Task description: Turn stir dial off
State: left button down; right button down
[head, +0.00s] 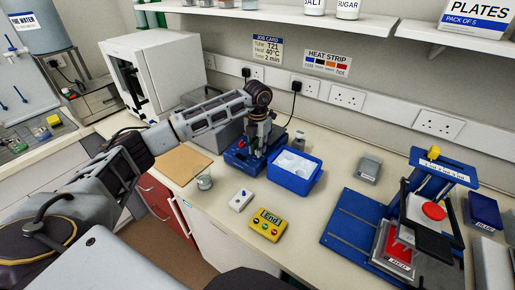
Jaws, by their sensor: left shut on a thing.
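My left gripper (257,138) points down over the blue stirrer unit (238,163) on the bench, left of the blue tub. Its fingers are shut on a small part of this unit, which looks like the stir dial; the fingers hide most of it. A small red part (240,144) shows on the unit, just left of the fingers. The dial's setting is too small and covered to read. My right gripper is not in view.
A blue tub (293,182) stands close right of the stirrer. A glass beaker (204,182), a white switch box (241,200) and a yellow timer (267,225) sit in front. A brown board (182,165) lies left. A blue-framed stand (345,232) is at right.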

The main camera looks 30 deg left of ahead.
pick_arm(q)
jog(key=c, duration=1.4)
grip_release()
jog(key=shift+c, duration=0.2)
jog(key=shift+o, duration=0.9)
notch_tip(320, 180, up, 12)
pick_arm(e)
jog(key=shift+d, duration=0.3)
pick_arm(q)
jog(key=shift+r, duration=0.1)
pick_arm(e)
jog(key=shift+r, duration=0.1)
pick_arm(q)
notch_tip(320, 180, up, 9)
jog(key=p, duration=0.9)
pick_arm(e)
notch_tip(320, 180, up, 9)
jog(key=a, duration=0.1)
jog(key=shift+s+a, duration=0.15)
